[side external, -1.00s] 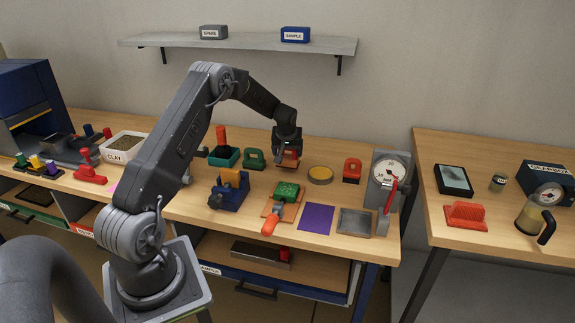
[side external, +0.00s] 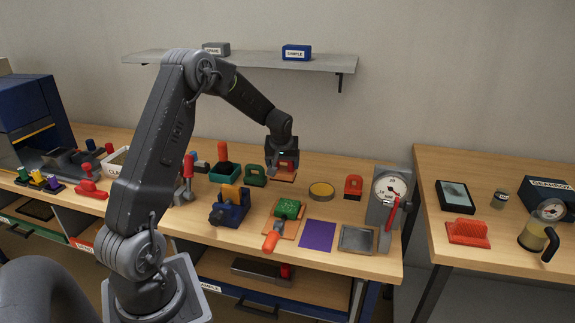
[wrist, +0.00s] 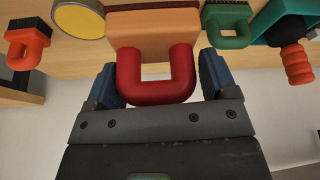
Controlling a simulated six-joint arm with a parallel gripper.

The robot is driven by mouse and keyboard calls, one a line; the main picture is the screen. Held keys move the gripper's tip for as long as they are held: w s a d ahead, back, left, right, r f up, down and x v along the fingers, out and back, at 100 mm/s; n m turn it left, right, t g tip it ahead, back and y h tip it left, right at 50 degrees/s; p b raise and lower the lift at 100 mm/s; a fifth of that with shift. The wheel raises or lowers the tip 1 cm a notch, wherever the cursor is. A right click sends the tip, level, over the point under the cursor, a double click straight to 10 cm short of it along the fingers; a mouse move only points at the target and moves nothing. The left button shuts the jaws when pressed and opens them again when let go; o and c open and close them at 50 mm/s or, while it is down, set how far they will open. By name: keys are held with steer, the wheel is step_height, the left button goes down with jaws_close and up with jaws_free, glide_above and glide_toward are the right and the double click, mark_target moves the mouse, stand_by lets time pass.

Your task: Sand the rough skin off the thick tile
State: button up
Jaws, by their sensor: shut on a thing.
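My gripper (side external: 284,152) is over the rear of the bench. In the wrist view its blue fingers (wrist: 162,80) are shut on the red U-shaped handle of a block (wrist: 153,30). The block has a wood-coloured body with a dark red strip along its far edge. Its underside is hidden. A blue vise (side external: 230,211) in front holds a yellow-orange piece (side external: 230,194). A green, rough-looking piece (side external: 288,208) lies on an orange-brown board (side external: 287,229) right of the vise. I cannot tell which piece is the thick tile.
A green-handled brush (side external: 256,176) and a teal pot (side external: 224,174) stand left of my gripper. A yellow disc (side external: 321,190), an orange-handled brush (side external: 354,187) and a dial gauge (side external: 391,189) are right. A purple sheet (side external: 317,235) and grey tray (side external: 357,238) lie in front.

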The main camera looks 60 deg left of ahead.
mark_target(276, 177)
steer(key=s+d, duration=0.1)
steer(key=s+d+r, duration=0.2)
steer(key=s+d, duration=0.1)
steer(key=shift+s+d+f, duration=0.1)
steer(key=shift+s+f, duration=0.1)
steer(key=shift+f, duration=0.75)
steer(key=shift+s+d+f, duration=0.1)
steer(key=shift+s+f, duration=0.1)
steer(key=shift+f, duration=1.2)
steer(key=shift+c, duration=1)
steer(key=shift+f, duration=0.7)
steer(key=shift+c, duration=0.5)
steer(key=shift+w+d+f, duration=0.25)
steer(key=shift+f, duration=0.2)
steer(key=shift+w+d+f, duration=0.2)
steer(key=shift+f, duration=0.25)
steer(key=shift+c, duration=0.5)
steer(key=shift+w+d, duration=2.1)
steer(key=shift+d, duration=0.05)
steer(key=shift+s+a, duration=2.5)
steer(key=shift+s+a+r, duration=0.1)
steer(key=shift+a+r, duration=0.05)
steer(key=shift+r, duration=0.05)
step_height(276, 177, up, 8)
steer(key=shift+f, duration=0.1)
